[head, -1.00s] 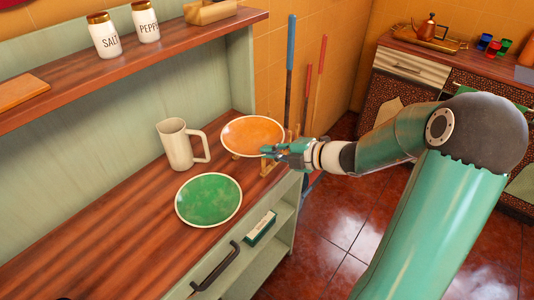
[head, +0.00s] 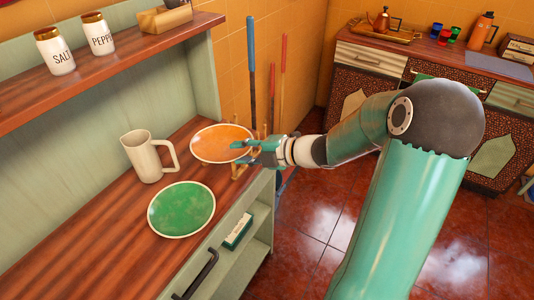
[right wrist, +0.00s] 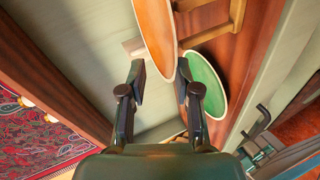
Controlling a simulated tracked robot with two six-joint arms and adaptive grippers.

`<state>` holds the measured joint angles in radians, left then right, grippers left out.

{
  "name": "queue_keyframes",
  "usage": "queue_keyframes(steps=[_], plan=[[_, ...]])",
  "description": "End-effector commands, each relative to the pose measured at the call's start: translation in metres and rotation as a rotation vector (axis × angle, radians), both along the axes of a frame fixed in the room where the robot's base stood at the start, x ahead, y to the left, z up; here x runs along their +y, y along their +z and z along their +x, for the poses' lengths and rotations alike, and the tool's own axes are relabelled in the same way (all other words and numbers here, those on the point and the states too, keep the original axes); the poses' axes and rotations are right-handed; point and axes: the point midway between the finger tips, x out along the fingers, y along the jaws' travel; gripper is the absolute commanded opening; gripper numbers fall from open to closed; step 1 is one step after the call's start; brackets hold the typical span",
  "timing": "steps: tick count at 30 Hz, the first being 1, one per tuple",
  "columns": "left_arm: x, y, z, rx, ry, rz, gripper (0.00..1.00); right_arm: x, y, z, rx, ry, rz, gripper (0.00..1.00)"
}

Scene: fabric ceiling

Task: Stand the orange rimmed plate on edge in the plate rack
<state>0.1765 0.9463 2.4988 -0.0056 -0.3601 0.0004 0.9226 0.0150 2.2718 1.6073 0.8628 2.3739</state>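The orange rimmed plate (head: 215,140) is at the far end of the wooden counter, at the wooden plate rack (head: 236,172). It also shows in the right wrist view (right wrist: 155,28), with the rack (right wrist: 212,30) beside it. My right gripper (head: 238,151) is at the plate's right side. In the right wrist view its fingers (right wrist: 161,74) are apart, with the plate's near rim between them, closer to the right finger. I cannot tell whether that finger touches it. The plate hides part of the rack. My left gripper is out of view.
A green rimmed plate (head: 181,209) lies on the counter (head: 110,235), with a beige mug (head: 148,157) behind it. Salt (head: 54,52) and pepper (head: 97,35) jars stand on the shelf above. Brooms (head: 282,80) lean beyond the counter's far end.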

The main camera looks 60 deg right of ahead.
Motion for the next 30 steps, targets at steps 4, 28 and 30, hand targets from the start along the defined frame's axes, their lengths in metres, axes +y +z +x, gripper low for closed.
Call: queue_keyframes(steps=[4, 28, 30], plan=[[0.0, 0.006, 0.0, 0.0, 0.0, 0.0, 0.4, -0.008, 0.013, -0.029, 0.001, -0.007, -0.003, 0.31], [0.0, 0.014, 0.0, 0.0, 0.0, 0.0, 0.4, -0.01, 0.018, -0.096, 0.038, 0.074, -0.052, 0.31], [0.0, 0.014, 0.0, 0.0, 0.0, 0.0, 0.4, 0.003, -0.007, -0.093, 0.079, 0.174, -0.124, 0.31]])
